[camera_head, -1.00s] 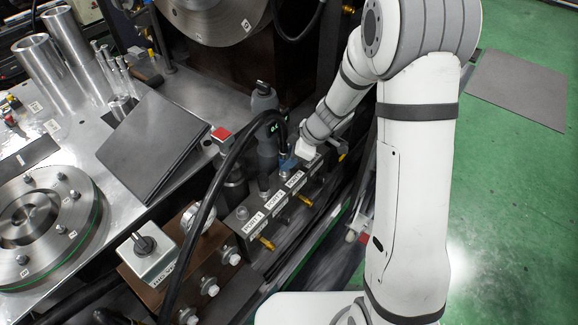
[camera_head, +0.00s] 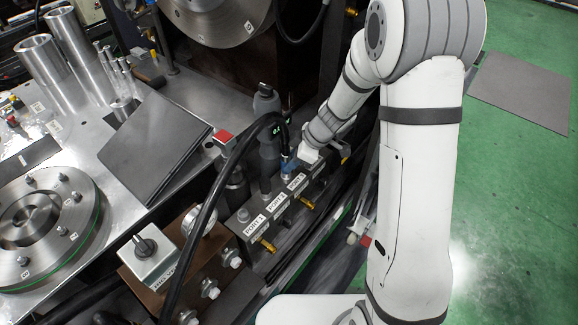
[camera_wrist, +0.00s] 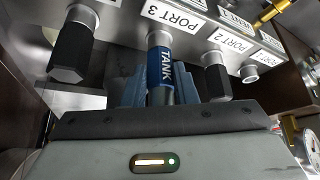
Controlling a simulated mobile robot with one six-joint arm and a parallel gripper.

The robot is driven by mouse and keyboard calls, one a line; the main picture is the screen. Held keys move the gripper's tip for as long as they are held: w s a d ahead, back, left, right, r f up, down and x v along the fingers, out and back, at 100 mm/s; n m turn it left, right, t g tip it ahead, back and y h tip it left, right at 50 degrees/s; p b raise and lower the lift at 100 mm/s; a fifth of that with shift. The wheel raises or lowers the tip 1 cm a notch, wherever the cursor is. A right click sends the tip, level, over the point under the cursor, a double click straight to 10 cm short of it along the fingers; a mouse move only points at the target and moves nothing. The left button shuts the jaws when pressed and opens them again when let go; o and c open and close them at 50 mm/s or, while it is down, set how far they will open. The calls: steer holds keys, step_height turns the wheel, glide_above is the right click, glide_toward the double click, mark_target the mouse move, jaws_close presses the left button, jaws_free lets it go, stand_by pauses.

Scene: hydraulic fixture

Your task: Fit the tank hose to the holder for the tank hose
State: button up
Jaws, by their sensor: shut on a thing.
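The tank hose (camera_wrist: 165,70) has a blue collar marked TANK and a metal end. In the wrist view, the blue fingers of my gripper (camera_wrist: 160,90) are shut around it, one on each side. Its metal end meets the manifold (camera_wrist: 125,12) beside the PORT 3 label; I cannot tell whether it is seated or only touching. In the head view, my gripper (camera_head: 289,165) is at the manifold (camera_head: 246,219), with the black hose (camera_head: 204,210) arching away from there to the lower left. I cannot make out the holder for the tank hose.
Black connectors (camera_wrist: 72,52) and (camera_wrist: 216,82) flank the tank hose closely. In the head view, a dark upright cylinder (camera_head: 267,105), a red button box (camera_head: 223,139) and a knob box (camera_head: 147,251) stand near the manifold. Green floor (camera_head: 510,200) lies open at right.

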steer(key=shift+a+r+p, duration=0.4)
steer(key=shift+a+r, duration=0.15)
steer(key=shift+r, duration=0.1)
jaws_close()
steer(key=shift+d+r+p, duration=0.15)
steer(key=shift+r+p, duration=0.25)
steer(key=shift+r, duration=0.9)
steer(key=shift+r, duration=0.15)
steer(key=shift+r, duration=0.5)
steer(key=shift+o, duration=1.9)
jaws_free()
steer(key=c, duration=0.4)
steer(key=shift+o, duration=0.2)
